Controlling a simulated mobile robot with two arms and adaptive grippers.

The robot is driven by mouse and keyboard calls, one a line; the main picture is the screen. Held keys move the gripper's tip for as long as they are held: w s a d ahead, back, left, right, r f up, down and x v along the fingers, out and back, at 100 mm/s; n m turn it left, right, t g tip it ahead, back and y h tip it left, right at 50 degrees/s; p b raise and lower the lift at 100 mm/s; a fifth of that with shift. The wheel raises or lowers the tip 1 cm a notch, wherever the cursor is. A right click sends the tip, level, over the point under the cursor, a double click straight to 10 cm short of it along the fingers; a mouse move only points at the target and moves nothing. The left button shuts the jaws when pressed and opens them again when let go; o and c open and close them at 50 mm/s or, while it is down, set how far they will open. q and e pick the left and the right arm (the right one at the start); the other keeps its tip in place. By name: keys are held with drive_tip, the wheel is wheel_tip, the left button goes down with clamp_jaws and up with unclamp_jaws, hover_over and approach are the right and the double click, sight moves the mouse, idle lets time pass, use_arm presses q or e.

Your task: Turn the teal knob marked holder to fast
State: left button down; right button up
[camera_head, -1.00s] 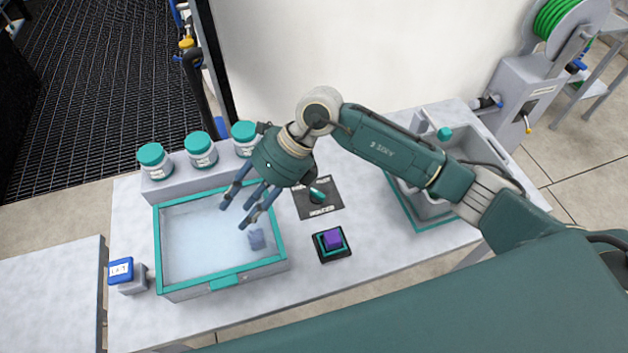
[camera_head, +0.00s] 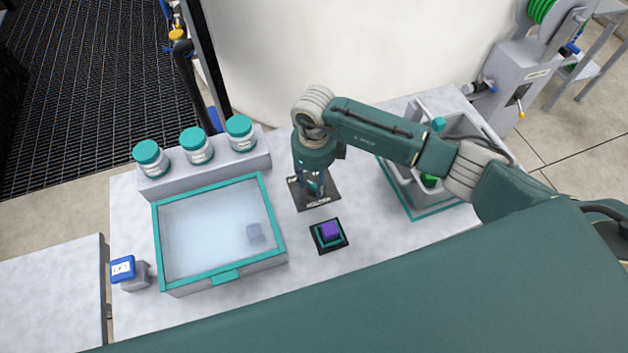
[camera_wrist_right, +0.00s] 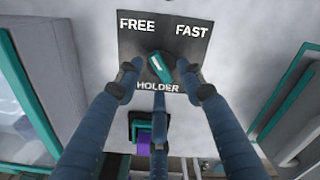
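The teal knob (camera_wrist_right: 160,67) sits on a dark plate lettered FREE at upper left, FAST at upper right and HOLDER below, in the right wrist view. Its white-marked end leans to the upper left, towards FREE. My right gripper (camera_wrist_right: 160,78) has its blue fingers spread around the knob, with small gaps seeming to show beside it. In the head view my right gripper (camera_head: 314,188) points down over the dark plate (camera_head: 324,200) and mostly hides the knob. My left gripper is not in view.
A clear-lidded teal-rimmed box (camera_head: 222,277) stands left of the plate. A purple block (camera_head: 329,230) sits on a small dark pad in front. Several teal-capped jars (camera_head: 196,148) stand behind the box. A grey tote (camera_head: 397,188) is at right.

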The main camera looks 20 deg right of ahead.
drive_tip(key=shift+f, duration=0.6)
clamp_jaws()
